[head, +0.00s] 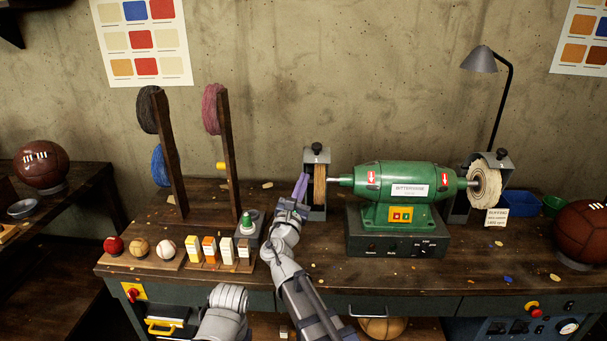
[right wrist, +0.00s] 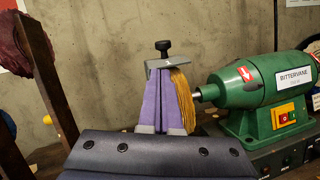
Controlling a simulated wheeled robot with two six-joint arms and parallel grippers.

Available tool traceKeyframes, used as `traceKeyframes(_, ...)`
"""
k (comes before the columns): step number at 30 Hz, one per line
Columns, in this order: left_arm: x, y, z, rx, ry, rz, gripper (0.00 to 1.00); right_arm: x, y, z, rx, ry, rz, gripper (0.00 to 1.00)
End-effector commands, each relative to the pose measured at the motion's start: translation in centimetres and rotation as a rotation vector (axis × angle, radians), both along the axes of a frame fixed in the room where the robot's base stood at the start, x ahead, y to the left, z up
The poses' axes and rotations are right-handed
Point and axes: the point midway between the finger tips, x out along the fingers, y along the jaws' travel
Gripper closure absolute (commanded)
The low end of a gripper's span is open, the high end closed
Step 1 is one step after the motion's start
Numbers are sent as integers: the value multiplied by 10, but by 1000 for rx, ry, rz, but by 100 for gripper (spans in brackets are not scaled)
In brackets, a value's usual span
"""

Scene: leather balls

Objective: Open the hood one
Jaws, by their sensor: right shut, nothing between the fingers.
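The green buffing machine (head: 400,184) stands on the bench with a wheel at each end. At its left end a grey hood (head: 316,157) with a black knob on top covers the top of a tan wheel (head: 320,187). At its right end another grey hood (head: 496,160) stands around a pale wheel (head: 485,185). No readable mark shows which is hood one. My right gripper (head: 301,185) is shut and empty, its purple fingers upright just left of the left hood. In the right wrist view the fingers (right wrist: 154,100) overlap the hood (right wrist: 170,62); contact is unclear.
Left of my right gripper stand a wooden rack (head: 175,165) with spools, several small balls and small boxes (head: 210,250). A lamp (head: 480,60) rises behind the right wheel. A brown ball (head: 583,232) sits at the right end. The bench front below the machine is mostly clear.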

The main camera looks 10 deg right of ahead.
Motion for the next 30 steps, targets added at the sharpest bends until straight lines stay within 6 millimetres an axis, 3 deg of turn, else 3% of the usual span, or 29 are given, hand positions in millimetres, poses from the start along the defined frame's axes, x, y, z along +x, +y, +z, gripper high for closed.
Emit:
traceKeyframes(3,0,0,10,0,0,0,50,22,-11,10,0,0,-3,100)
traceKeyframes(12,0,0,23,0,0,0,50,60,-32,23,1,0,-3,100)
traceKeyframes(18,0,0,26,0,0,0,50,70,-38,26,2,-1,-1,100)
traceKeyframes(30,0,0,26,0,0,0,50,70,-39,26,3,0,-1,100)
